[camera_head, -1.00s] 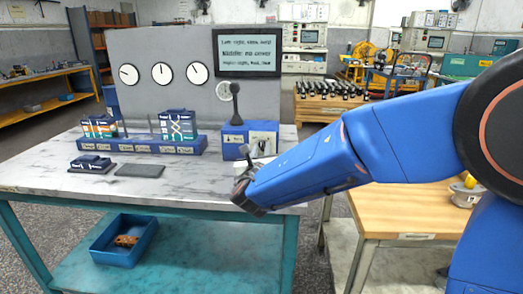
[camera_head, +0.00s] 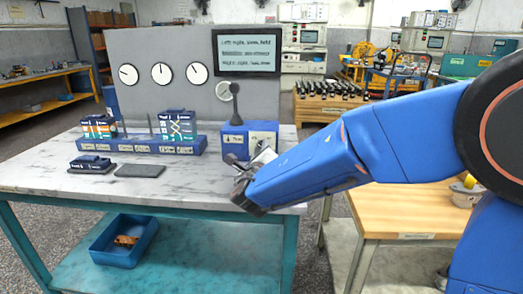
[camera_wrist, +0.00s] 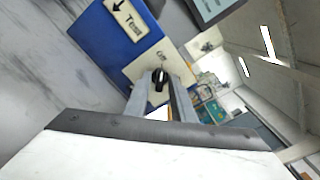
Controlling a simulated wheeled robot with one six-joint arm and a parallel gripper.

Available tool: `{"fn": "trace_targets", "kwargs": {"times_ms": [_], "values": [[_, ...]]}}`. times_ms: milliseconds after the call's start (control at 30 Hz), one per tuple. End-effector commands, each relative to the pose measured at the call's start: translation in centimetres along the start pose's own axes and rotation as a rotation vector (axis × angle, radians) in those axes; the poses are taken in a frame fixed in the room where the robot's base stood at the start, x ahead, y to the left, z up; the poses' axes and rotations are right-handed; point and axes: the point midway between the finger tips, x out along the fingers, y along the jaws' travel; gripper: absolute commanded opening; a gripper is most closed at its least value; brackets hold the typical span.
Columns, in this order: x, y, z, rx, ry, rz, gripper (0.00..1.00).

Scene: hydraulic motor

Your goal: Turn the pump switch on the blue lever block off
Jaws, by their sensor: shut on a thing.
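The blue lever block (camera_head: 232,143) stands at the right end of the marble-topped bench, with a black ball-topped lever (camera_head: 236,106) upright on it. Its pale front panel (camera_head: 264,134) carries the pump switch, a small black knob (camera_wrist: 158,76), clear in the wrist view. My gripper (camera_wrist: 160,88) is at this panel, its two grey fingers on either side of the knob and shut on it. The word "Test" with an arrow (camera_wrist: 132,20) shows on the block's face. The knob's marks are mostly hidden or too small to read.
A blue manifold (camera_head: 140,144) with two diagram blocks stands left of the lever block. A dark flat pad (camera_head: 140,171) and a small dark block (camera_head: 92,164) lie in front. A grey panel with gauges (camera_head: 162,73) and a display (camera_head: 247,52) rises behind.

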Motion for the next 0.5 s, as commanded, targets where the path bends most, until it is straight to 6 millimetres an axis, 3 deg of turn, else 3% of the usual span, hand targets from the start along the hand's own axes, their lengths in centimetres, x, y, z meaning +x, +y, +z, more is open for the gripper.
{"fn": "trace_targets", "kwargs": {"times_ms": [400, 433, 500], "values": [[-0.05, 0.13, -0.10, -0.008, 0.001, 0.003, 0.00], [-0.05, 0.13, -0.10, -0.008, 0.001, 0.003, 0.25], [-0.04, 0.12, -0.09, -0.008, 0.001, 0.002, 0.29]]}}
